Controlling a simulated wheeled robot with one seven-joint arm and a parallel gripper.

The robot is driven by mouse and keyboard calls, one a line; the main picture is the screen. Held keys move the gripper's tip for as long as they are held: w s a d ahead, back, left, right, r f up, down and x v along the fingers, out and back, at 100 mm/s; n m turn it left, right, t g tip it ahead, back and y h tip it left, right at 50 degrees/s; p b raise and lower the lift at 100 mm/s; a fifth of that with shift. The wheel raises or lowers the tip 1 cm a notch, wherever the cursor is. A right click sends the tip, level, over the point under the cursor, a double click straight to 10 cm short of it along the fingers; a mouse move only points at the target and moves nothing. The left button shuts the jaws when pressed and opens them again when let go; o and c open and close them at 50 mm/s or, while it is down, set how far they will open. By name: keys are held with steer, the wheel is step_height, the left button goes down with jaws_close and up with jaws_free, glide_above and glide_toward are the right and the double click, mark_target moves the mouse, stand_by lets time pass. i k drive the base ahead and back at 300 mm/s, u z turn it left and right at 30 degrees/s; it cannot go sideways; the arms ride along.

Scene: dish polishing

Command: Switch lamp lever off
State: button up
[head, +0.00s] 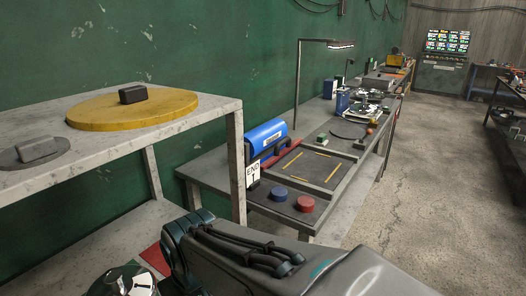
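A lamp (341,45) with a thin upright post and a flat horizontal head stands at the long workbench, in the middle of the head view. The underside of its head looks pale and bright. I cannot make out a lamp lever in this view. My grey arm crosses the bottom of the view, in front of the near table and the workbench. My gripper is not in view.
A near table (217,108) at the left bears a yellow disc (160,108) and a grey disc (58,147), each with a block handle. The long workbench (210,165) holds a blue cylinder (265,134), a blue puck (278,194) and a red puck (306,204). Free floor (435,150) lies right.

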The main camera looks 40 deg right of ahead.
mark_target(369, 133)
steer(key=z, duration=2.75)
steer(key=i, duration=2.6)
steer(key=u, duration=0.95)
